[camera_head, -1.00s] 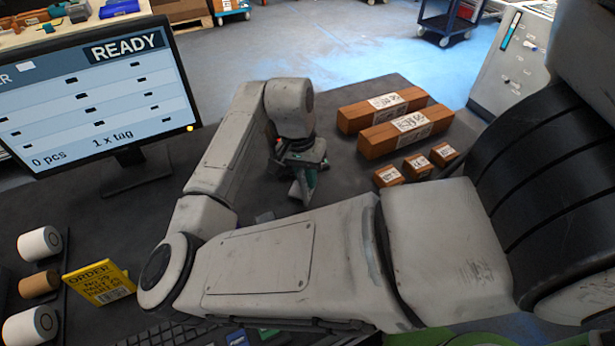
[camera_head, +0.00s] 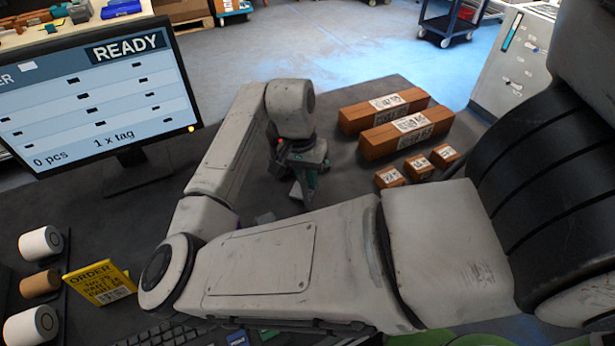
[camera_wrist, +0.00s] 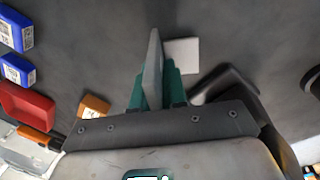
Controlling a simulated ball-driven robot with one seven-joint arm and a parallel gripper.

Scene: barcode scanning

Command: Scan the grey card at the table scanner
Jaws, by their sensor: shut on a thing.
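My gripper (camera_wrist: 153,95) has teal fingers and is shut on the grey card (camera_wrist: 154,58). In the wrist view the card shows nearly edge-on, standing out beyond the fingertips. In the head view my gripper (camera_head: 304,183) hangs over the dark table, left of the cardboard boxes, with the card hard to make out. A pale square (camera_wrist: 184,54) lies beyond the card in the wrist view. A dark curved object (camera_wrist: 226,80) is right of the fingers; I cannot tell whether it is the table scanner. The monitor (camera_head: 126,47) reads READY.
Two long cardboard boxes (camera_head: 408,132) and three small ones (camera_head: 418,166) stand right of my gripper. A yellow order sign (camera_head: 100,283) and several rolls (camera_head: 40,243) are at left. Blue boxes (camera_wrist: 17,70) and a red object (camera_wrist: 28,106) show in the wrist view.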

